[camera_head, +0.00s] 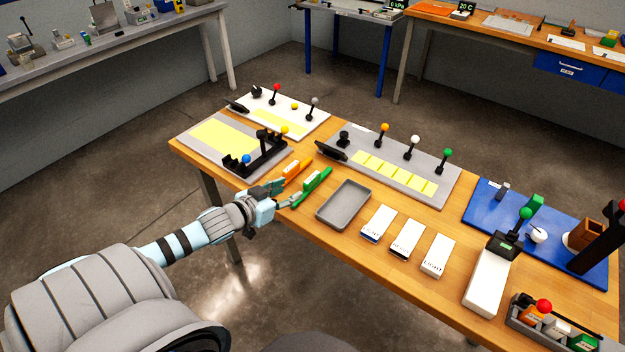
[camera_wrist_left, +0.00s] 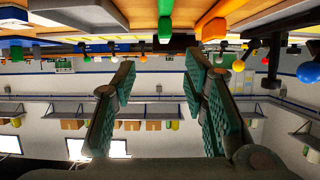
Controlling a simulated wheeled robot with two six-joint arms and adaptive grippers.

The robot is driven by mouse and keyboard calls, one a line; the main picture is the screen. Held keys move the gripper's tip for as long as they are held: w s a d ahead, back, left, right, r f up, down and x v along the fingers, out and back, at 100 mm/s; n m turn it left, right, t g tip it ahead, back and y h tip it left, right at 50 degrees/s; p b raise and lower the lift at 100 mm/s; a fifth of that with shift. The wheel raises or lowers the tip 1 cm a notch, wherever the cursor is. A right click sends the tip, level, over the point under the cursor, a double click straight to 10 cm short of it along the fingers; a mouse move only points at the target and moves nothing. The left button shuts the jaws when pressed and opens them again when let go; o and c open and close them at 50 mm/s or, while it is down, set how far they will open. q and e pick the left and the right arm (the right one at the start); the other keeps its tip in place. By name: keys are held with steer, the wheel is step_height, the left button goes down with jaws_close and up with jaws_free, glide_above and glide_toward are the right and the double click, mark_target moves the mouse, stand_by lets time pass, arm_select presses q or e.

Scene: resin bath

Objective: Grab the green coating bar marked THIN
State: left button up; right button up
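The green coating bar (camera_head: 314,186) lies on the wooden table near its front edge, beside an orange bar (camera_head: 293,172). Any THIN marking on it is too small to read. My left gripper (camera_head: 285,194) is at the table's front edge, close to the near end of the green bar. In the left wrist view, which looks upside down, the two teal fingers (camera_wrist_left: 160,105) are wide apart with nothing between them. The green bar (camera_wrist_left: 165,22) shows at the top, beyond the gap, and the orange bar (camera_wrist_left: 215,18) is to its right. My right gripper is out of view.
A grey tray (camera_head: 344,204) stands right of the green bar, followed by several white labelled blocks (camera_head: 407,239). A grey board (camera_head: 200,158) with a black lever fixture (camera_head: 257,152) lies behind the orange bar. A blue mat (camera_head: 480,202) is at the right.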

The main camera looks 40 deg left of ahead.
arm_select(q)
steer(key=b, duration=0.4)
glide_toward(311, 178)
steer(key=shift+w+d+f, duration=0.15)
steer(key=shift+w+f, duration=0.25)
steer(key=shift+f, duration=0.2)
steer(key=shift+w+d+f, duration=0.15)
steer(key=shift+w+f, duration=0.3)
steer(key=shift+f, duration=0.15)
steer(key=b+x, duration=0.1)
steer(key=x, duration=0.2)
steer(key=shift+a+r, duration=0.15)
steer(key=shift+a, duration=0.05)
steer(key=b+x, duration=0.1)
steer(key=x, duration=0.1)
steer(key=r+b+x, duration=0.1)
steer(key=x, duration=0.1)
steer(key=shift+w+f, duration=0.1)
steer(key=shift+w, duration=0.5)
steer(key=shift+w+f, duration=0.1)
steer(key=shift+w, duration=0.15)
steer(key=shift+a, duration=0.1)
steer(key=shift+c, duration=0.2)
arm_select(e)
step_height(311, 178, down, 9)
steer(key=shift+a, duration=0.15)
arm_select(q)
jaws_close()
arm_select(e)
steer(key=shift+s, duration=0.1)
